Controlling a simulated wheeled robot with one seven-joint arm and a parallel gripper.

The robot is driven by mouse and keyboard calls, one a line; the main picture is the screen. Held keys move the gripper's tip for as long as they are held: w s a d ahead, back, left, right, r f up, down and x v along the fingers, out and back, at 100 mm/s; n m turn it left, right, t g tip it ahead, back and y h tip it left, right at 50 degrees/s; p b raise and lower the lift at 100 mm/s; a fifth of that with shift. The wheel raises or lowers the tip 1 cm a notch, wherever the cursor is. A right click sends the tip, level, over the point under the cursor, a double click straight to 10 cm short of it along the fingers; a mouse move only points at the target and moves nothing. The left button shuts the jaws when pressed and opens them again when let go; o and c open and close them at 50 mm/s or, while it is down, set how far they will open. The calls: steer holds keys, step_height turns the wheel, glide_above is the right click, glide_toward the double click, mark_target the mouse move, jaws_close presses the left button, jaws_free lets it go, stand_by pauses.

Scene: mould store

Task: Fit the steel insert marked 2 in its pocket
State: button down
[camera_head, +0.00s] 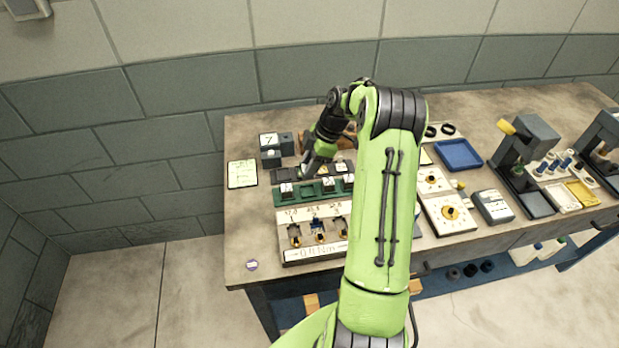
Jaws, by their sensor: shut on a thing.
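My gripper (306,171) points down at the left end of the bench, just behind a green rack. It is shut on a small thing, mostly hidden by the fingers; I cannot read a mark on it. The green rack (309,198) holds small steel inserts with white marked tops: one at the left (287,190), one near the middle (328,183) and one at the right (347,181). The marks are too small to read surely. A dark plate (284,174) lies behind the rack, partly under my gripper; its pockets cannot be made out clearly.
A grey block marked 7 (268,141) stands behind. A white card (242,174) lies left. A panel with several small tools (283,222) stands in front. My arm hides the bench middle. A blue tray (458,154) and grey press (535,140) stand right. The front left corner is mostly clear.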

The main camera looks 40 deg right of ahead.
step_height(320, 180, up, 3)
steer(key=shift+f, duration=0.1)
steer(key=shift+r+p, duration=1.3)
steer(key=shift+r, duration=0.4)
steer(key=shift+f, duration=0.1)
steer(key=shift+s, duration=0.1)
